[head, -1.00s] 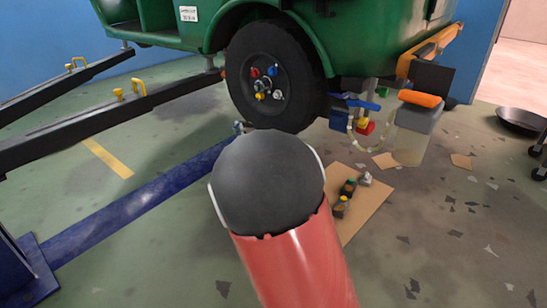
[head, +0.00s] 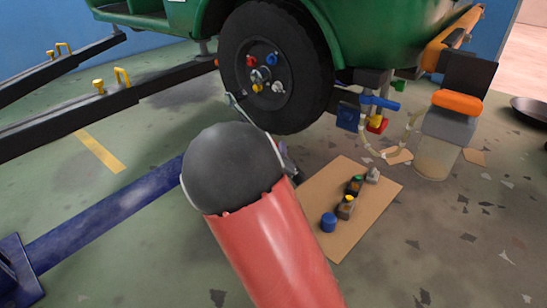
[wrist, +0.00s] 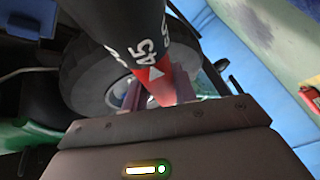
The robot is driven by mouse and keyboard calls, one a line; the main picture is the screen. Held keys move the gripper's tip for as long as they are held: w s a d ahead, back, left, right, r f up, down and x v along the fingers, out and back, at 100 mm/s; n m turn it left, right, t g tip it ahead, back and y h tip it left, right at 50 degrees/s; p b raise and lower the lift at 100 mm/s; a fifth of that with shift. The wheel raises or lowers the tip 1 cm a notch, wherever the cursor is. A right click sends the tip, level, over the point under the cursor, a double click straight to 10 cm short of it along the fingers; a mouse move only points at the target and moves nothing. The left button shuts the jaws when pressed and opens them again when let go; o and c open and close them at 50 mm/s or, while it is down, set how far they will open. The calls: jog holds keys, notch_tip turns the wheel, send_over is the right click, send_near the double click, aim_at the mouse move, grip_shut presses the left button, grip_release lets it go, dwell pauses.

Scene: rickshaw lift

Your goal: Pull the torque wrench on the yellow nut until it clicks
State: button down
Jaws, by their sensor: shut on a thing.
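The yellow nut (head: 257,88) is low on the hub of the black wheel (head: 305,68), with red (head: 250,61) and blue (head: 271,60) nuts above it. A thin silver part of the torque wrench (head: 238,107) shows at the wheel's lower left; my arm hides much of the rest. In the wrist view, the wrench's dark handle with white numbers and a red band (wrist: 153,80) runs down between my jaws. My gripper (wrist: 158,95) is shut on it. I cannot tell whether the wrench's head sits on the yellow nut.
Black lift arms (head: 60,125) and a blue floor beam (head: 110,205) lie left.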

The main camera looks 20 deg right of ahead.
jog(key=w+d, duration=0.2)
jog(key=d, duration=0.1)
jog(key=shift+w+d, duration=0.2)
jog(key=shift+d+b, duration=0.2)
jog(key=shift+b, duration=0.2)
jog(key=shift+w+d+r+b, duration=0.1)
jog(key=shift+w+d+b, duration=0.5)
jog(key=shift+d+b, duration=0.2)
dwell(2.7)
jog(key=shift+f, duration=0.2)
dwell(0.3)
jog(key=w+a+f+m+t+h+b, duration=0.1)
jog(key=w+a+f+m+t+h, duration=0.1)
jog(key=w+a+f+m+h, duration=0.2)
jog(key=shift+w+a+f+m+h, duration=0.3)
jog(key=shift+w+a+f+m, duration=1)
jog(key=shift+w+f+m, duration=1)
dwell(0.5)
